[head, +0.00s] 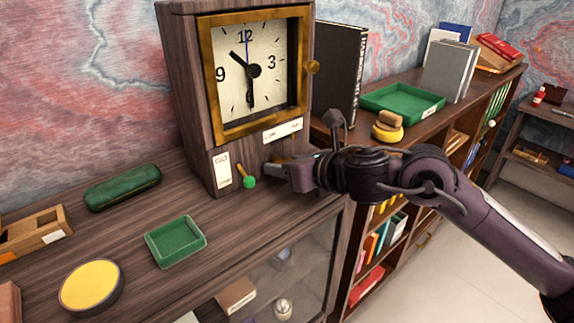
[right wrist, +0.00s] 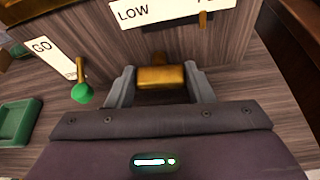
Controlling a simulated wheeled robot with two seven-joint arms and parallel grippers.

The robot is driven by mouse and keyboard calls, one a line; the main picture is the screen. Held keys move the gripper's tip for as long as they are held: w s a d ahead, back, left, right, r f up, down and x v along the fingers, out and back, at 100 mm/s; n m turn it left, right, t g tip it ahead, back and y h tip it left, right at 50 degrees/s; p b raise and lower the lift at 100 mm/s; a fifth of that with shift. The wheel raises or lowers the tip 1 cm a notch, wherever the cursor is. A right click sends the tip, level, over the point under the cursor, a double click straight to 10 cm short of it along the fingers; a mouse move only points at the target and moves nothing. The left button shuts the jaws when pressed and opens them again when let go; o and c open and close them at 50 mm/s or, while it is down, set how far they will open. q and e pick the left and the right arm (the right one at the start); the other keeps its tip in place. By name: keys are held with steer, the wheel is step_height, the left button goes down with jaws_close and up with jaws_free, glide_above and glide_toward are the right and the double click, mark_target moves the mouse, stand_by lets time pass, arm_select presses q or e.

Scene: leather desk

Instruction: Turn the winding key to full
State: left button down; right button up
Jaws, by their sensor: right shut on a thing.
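A dark wooden clock (head: 195,90) with a brass-framed dial stands on the desk. The brass winding key (right wrist: 162,77) sits low on its front, between the fingers of my right gripper (right wrist: 162,88), which is shut on it. In the head view my right gripper (head: 277,172) reaches the clock's lower front from the right and mostly hides the key. Above the key is a white label strip (right wrist: 170,8) reading LOW at its left end, with a small brass pointer (right wrist: 203,19) near its right end. My left gripper is not in view.
A GO label (head: 222,170) and a green-tipped lever (head: 248,181) are left of the key. A green tray (head: 176,250), a yellow-topped round tin (head: 91,287) and a green case (head: 123,187) lie on the desk. A shelf unit stands right, behind my arm.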

steer(key=o, duration=0.7)
steer(key=b+v, duration=0.1)
steer(key=v, duration=0.5)
steer(key=shift+s+d+r, duration=0.1)
steer(key=shift+s+d, duration=0.15)
steer(key=shift+d, duration=0.05)
steer(key=shift+s+d+r, duration=0.25)
steer(key=shift+s, duration=0.15)
steer(key=shift+o, duration=0.2)
